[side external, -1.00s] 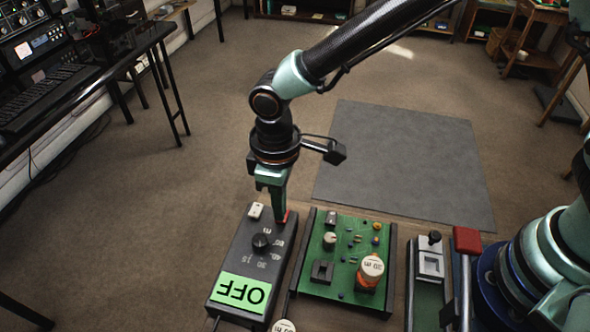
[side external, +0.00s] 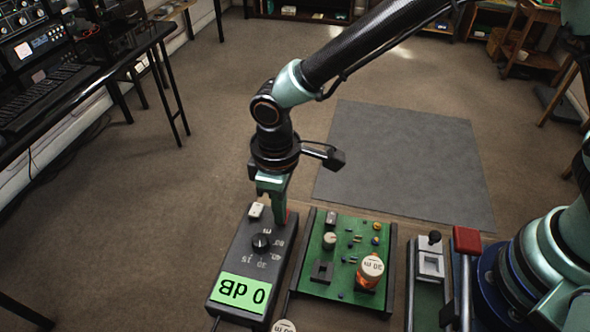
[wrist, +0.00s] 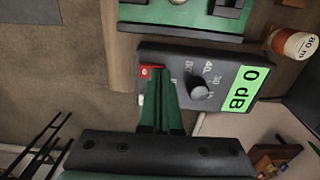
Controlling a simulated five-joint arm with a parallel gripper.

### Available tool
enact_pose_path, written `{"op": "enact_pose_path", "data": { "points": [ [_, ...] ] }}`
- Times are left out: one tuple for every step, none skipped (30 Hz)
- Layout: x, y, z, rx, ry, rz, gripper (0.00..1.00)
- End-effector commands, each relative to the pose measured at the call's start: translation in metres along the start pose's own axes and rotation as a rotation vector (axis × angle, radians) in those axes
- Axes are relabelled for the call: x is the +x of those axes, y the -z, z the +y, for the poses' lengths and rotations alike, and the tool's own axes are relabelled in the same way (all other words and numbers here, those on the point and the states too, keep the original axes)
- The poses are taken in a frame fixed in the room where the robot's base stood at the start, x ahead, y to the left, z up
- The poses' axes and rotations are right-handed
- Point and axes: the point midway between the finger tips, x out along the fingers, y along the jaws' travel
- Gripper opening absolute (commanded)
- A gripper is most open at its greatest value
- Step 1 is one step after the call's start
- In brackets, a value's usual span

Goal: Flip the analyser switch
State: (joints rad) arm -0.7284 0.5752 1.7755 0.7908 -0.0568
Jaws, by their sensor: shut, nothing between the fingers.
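The analyser is a dark box (side external: 234,262) at the front left of the bench in the side external view. Its green display (side external: 240,292) reads "0 dB", upside down there. The display (wrist: 248,89) also shows in the wrist view. A black knob (side external: 261,241) sits in the middle of the box, with printed numbers around it. A red switch (wrist: 150,71) is at the end of the box away from the display. My gripper (side external: 280,220) points down, shut and empty, with its tips at the red switch and partly hiding it. I cannot tell whether they touch.
A small white part (side external: 256,210) sits on the box's far corner. Further right are a small module (side external: 430,262) and a red-topped lever (side external: 467,240).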

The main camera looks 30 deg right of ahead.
Motion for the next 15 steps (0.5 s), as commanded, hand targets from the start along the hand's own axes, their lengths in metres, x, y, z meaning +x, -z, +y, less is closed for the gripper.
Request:
{"op": "enact_pose_path", "data": {
  "points": [
    [0.0, 0.0, 0.0, 0.0, 0.0, 0.0, 0.0],
    [-0.001, 0.0, 0.0, 0.0, 0.0, 0.001, 0.0],
    [-0.003, 0.0, 0.0, 0.0, 0.0, 0.001, 0.0],
    [-0.005, 0.0, 0.0, 0.0, 0.0, 0.001, 0.0],
    [-0.007, 0.0, 0.0, 0.0, 0.0, 0.002, 0.0],
    [-0.011, 0.001, 0.0, 0.0, 0.0, 0.003, 0.0],
    [-0.013, 0.001, 0.0, 0.0, 0.0, 0.003, 0.0],
    [-0.015, 0.001, 0.0, 0.0, 0.0, 0.002, 0.0],
    [-0.018, 0.001, 0.0, 0.0, 0.0, 0.002, 0.0],
    [-0.02, 0.001, 0.0, 0.0, 0.0, 0.002, 0.0],
    [-0.022, 0.001, 0.0, 0.0, 0.0, 0.003, 0.0],
    [-0.026, 0.001, 0.0, 0.0, 0.0, 0.003, 0.0],
    [-0.028, 0.001, 0.0, 0.0, 0.0, 0.002, 0.0],
    [-0.03, 0.001, 0.0, 0.0, 0.0, 0.002, 0.0],
    [-0.033, 0.001, 0.0, 0.0, 0.0, 0.003, 0.0]
  ]
}}
